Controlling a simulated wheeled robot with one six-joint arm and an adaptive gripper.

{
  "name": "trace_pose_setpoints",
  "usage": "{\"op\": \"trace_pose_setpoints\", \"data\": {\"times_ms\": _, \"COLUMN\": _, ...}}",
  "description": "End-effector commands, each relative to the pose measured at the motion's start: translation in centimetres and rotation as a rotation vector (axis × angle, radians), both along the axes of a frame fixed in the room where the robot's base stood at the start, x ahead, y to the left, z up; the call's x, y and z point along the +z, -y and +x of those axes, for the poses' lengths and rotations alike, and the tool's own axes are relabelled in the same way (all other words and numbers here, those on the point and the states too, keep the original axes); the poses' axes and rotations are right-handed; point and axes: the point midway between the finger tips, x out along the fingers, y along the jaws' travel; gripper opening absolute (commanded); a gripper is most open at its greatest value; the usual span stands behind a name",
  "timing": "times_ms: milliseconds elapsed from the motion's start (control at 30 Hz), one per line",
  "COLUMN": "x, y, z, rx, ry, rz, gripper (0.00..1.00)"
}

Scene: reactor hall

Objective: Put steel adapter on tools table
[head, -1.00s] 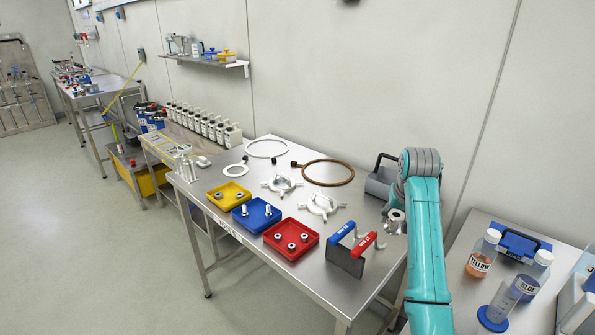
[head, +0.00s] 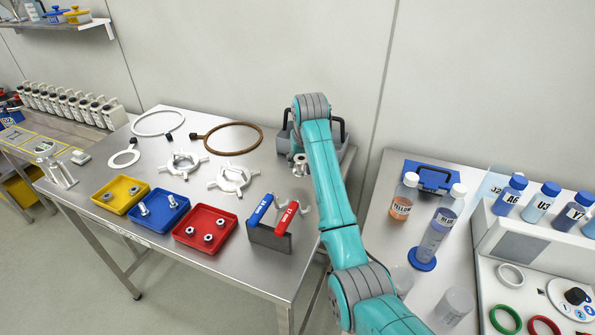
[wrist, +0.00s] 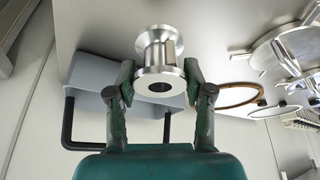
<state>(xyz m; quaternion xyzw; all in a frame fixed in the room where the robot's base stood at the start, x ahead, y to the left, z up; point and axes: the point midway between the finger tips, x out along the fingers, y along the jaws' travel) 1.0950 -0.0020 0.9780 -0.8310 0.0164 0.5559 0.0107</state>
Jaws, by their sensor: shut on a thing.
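The steel adapter (wrist: 159,76), a shiny spool with a flange at each end and a central bore, is held between the two fingers of my gripper (wrist: 159,84) in the wrist view. In the head view the adapter (head: 300,163) shows just left of my teal arm, over the right side of a steel table (head: 152,172). My arm hides most of the gripper there. Which table is the tools table I cannot tell from a label. This steel table holds clamps, rings and trays.
A grey box with a black handle (head: 283,142) stands close by the adapter. A holder with blue and red handles (head: 268,238) stands nearer. Yellow (head: 107,200), blue (head: 150,219) and red trays (head: 190,238) line the front edge. Bottles crowd the right bench.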

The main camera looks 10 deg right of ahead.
Motion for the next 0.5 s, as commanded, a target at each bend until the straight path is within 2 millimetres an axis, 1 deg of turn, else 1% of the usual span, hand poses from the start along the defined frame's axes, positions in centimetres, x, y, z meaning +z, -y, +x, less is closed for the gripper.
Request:
{"op": "trace_pose_setpoints", "data": {"times_ms": 33, "x": -0.6, "y": 0.0, "z": 0.0, "rx": 0.000, "ry": 0.000, "rz": 0.000, "gripper": 0.09}}
{"op": "trace_pose_setpoints", "data": {"times_ms": 233, "x": -2.3, "y": 0.0, "z": 0.0, "rx": 0.000, "ry": 0.000, "rz": 0.000, "gripper": 0.09}}
{"op": "trace_pose_setpoints", "data": {"times_ms": 400, "x": -4.5, "y": 0.0, "z": 0.0, "rx": 0.000, "ry": -0.001, "rz": 0.000, "gripper": 0.09}}
{"op": "trace_pose_setpoints", "data": {"times_ms": 500, "x": -4.8, "y": 0.0, "z": 0.0, "rx": 0.000, "ry": 0.003, "rz": 0.000, "gripper": 0.09}}
